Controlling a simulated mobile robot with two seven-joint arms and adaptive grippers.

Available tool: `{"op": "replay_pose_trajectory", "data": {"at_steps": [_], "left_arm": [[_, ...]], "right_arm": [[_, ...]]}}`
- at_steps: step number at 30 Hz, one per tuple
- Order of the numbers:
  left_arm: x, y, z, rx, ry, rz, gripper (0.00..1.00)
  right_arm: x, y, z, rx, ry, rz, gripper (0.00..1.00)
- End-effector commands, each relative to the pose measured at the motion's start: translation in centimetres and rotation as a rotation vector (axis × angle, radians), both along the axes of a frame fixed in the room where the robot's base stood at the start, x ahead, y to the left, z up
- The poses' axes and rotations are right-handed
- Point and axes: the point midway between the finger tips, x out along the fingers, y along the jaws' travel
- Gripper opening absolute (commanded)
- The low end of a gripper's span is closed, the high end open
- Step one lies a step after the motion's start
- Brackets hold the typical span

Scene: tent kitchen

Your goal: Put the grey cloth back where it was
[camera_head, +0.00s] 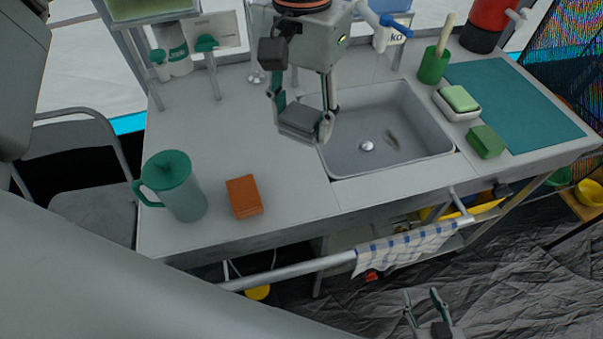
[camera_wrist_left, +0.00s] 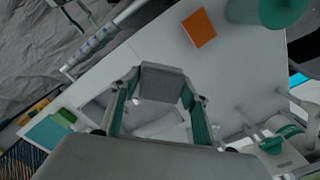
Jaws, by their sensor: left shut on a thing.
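The grey cloth (camera_head: 299,118) looks like a small folded block. My left gripper (camera_head: 303,128) is shut on it and holds it above the counter by the sink's left edge. In the left wrist view the cloth (camera_wrist_left: 165,83) sits between the two fingertips (camera_wrist_left: 163,92). My right gripper (camera_head: 424,298) is low at the bottom of the head view, in front of the counter, with its fingers apart and nothing between them.
The counter holds an orange-brown block (camera_head: 244,196), a green jug (camera_head: 174,186), a sink (camera_head: 420,140), a green sponge in a dish (camera_head: 459,100), a green block (camera_head: 486,141) and a teal mat (camera_head: 520,105). A checked towel (camera_head: 405,248) hangs on the front rail. The counter's left middle is clear.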

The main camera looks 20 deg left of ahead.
Motion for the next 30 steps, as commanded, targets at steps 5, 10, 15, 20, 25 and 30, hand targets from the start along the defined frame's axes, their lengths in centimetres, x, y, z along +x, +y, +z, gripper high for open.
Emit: {"op": "replay_pose_trajectory", "data": {"at_steps": [5,10,15,20,25,30], "left_arm": [[-0.1,0.0,-4.9,0.000,0.009,-0.001,0.18],[-0.1,0.0,-8.6,0.000,0.006,0.001,0.18],[0.0,0.0,-10.8,-0.001,0.002,0.000,0.18],[0.0,0.0,-11.5,-0.001,0.001,0.000,0.18],[-0.1,0.0,-13.8,0.000,0.005,0.000,0.18],[0.0,0.0,-15.5,-0.001,0.002,0.001,0.18]], "right_arm": [[-0.2,-0.4,-0.8,-0.010,0.007,-0.001,0.40],[-0.2,-0.4,-1.0,-0.013,0.006,0.000,0.40],[0.2,-0.4,-0.8,-0.013,-0.001,0.000,0.40],[0.6,-0.3,-0.5,-0.013,-0.012,0.001,0.40],[0.6,-0.3,-0.6,-0.011,-0.011,0.001,0.40],[0.4,-0.2,-0.9,-0.013,-0.006,0.002,0.40]]}}
